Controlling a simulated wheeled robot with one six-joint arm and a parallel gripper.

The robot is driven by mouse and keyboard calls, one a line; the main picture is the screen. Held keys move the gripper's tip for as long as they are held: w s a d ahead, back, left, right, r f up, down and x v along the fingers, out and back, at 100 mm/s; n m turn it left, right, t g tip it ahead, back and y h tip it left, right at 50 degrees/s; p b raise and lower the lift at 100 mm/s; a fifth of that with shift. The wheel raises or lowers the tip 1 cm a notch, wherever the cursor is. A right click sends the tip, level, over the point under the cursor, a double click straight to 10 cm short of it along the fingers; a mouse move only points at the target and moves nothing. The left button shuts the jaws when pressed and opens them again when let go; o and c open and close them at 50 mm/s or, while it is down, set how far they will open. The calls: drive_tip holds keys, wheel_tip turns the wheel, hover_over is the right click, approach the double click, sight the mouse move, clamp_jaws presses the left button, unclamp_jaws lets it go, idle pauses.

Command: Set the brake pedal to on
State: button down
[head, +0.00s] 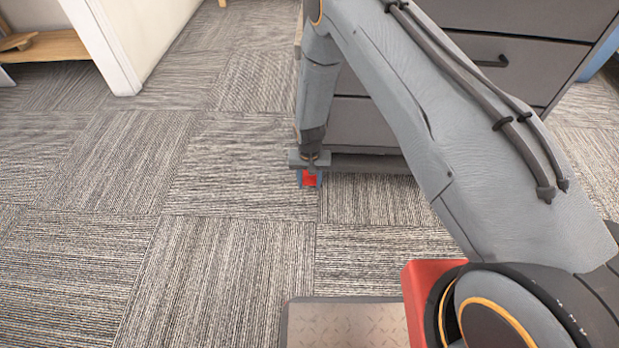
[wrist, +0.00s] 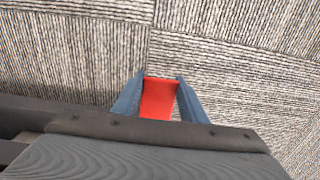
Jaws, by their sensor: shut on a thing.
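The brake pedal (head: 310,180) is a small red piece low at the foot of the grey drawer cabinet (head: 368,110), near its front left corner. In the wrist view the red pedal (wrist: 159,98) fills the space between two blue fingers. My gripper (head: 310,184) points down near the floor and is shut on the pedal, one finger on each side. It also shows in the wrist view (wrist: 160,82). The pedal's mount is hidden by my gripper and arm, and I cannot tell whether it is on or off.
Striped grey carpet tiles (head: 200,250) lie clear to the left and in front. A white wall end (head: 125,45) and a low wooden shelf (head: 45,48) stand at the back left. A blue object (head: 606,58) shows at the right edge.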

sight(309, 180)
drive_tip(key=shift+w+f+b, duration=0.1)
drive_tip(key=shift+f+b, duration=0.2)
drive_tip(key=shift+f, duration=1.3)
drive_tip(key=c, duration=1.1)
unclamp_jaws()
drive_tip(key=shift+w, duration=0.1)
drive_tip(key=shift+r+p, duration=1.25)
drive_tip(key=shift+r, duration=2.65)
